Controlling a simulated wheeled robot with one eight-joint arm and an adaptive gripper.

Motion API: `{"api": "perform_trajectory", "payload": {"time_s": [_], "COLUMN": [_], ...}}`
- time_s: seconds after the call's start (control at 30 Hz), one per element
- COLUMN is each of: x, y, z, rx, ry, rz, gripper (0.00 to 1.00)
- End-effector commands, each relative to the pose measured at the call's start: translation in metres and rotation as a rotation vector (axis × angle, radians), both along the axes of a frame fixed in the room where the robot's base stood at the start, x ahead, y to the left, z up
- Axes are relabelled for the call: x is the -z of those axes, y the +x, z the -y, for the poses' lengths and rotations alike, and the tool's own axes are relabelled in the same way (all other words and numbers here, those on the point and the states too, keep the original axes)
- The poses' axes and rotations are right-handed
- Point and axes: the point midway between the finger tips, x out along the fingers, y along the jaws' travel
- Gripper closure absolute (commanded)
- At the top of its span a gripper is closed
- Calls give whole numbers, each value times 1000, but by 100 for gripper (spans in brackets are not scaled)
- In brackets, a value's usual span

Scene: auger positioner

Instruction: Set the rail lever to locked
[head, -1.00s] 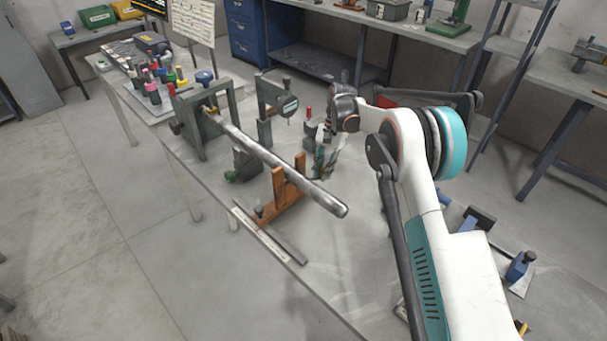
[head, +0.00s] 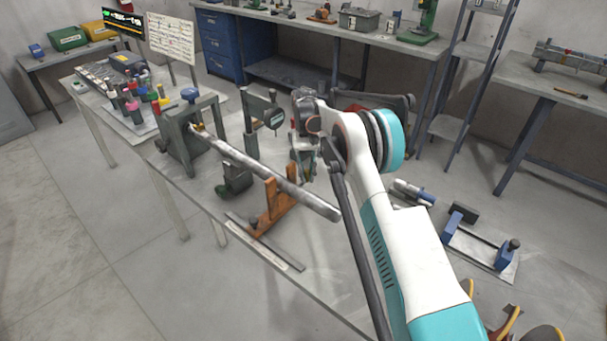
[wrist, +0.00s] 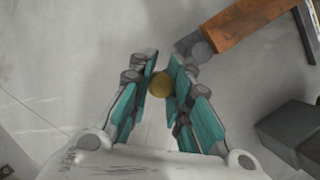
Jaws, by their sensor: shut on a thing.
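In the wrist view my gripper (wrist: 162,68) has its teal-lined fingers closed around a round brass-coloured knob (wrist: 160,86). I cannot tell from the picture which lever this knob belongs to; its shaft is hidden. In the head view my gripper (head: 303,168) points down just behind the orange support (head: 277,203), with its fingertips partly hidden. The long grey shaft (head: 270,175) rests across that support, its far end at the grey clamp frame (head: 183,140).
A grey upright gauge stand (head: 250,130) stands left of my gripper. Several coloured-topped tools (head: 135,102) stand at the left end. The bare grey table is free at front right.

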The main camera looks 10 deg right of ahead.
Motion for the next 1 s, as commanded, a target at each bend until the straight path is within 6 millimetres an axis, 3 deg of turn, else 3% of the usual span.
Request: {"api": "perform_trajectory", "payload": {"time_s": [0.37, 0.4, 0.5, 0.83, 1.0], "x": [-1, -1, -1, -1, -14], "y": [1, 1, 1, 1, 6], "z": [-1, -1, -1, -1, 0], "rx": [-4, -4, -4, -4, -4], "ry": [0, 0, 0, 0, 0], "rz": [5, 5, 4, 3, 2], "gripper": [100, 79, 61, 61, 61]}}
